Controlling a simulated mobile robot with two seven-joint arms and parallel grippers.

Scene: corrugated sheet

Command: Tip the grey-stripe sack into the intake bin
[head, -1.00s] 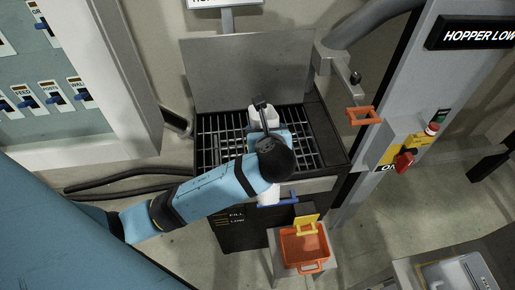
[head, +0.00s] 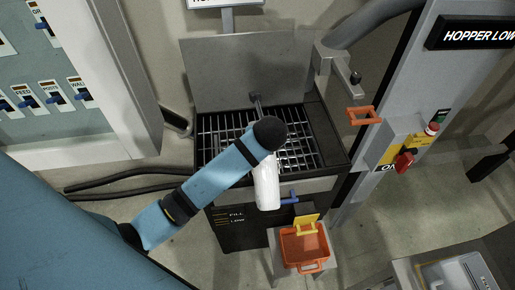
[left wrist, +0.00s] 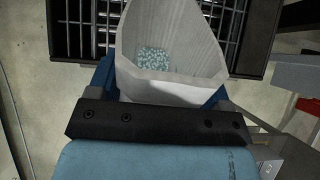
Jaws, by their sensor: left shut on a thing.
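The sack is pale white-grey, and I see no clear grey stripe on it. In the left wrist view the sack (left wrist: 180,85) is open at the top, with light blue-grey pellets (left wrist: 153,60) inside. My left gripper (left wrist: 160,98) is shut on the sack, its blue fingers at the sack's sides. In the head view the sack (head: 266,187) hangs below my left wrist, in front of the bin's near edge; my fingers are mostly hidden there. The intake bin (head: 232,240) is dark, with a metal grate (head: 215,135) on top. My right gripper is not in view.
An orange tray (head: 303,246) with a yellow part stands on a stool in front of the bin. A blue bar (head: 289,198) shows beside the sack. An orange frame (head: 362,116) and a red switch (head: 405,161) are at right. A grey backboard (head: 240,70) rises behind the grate.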

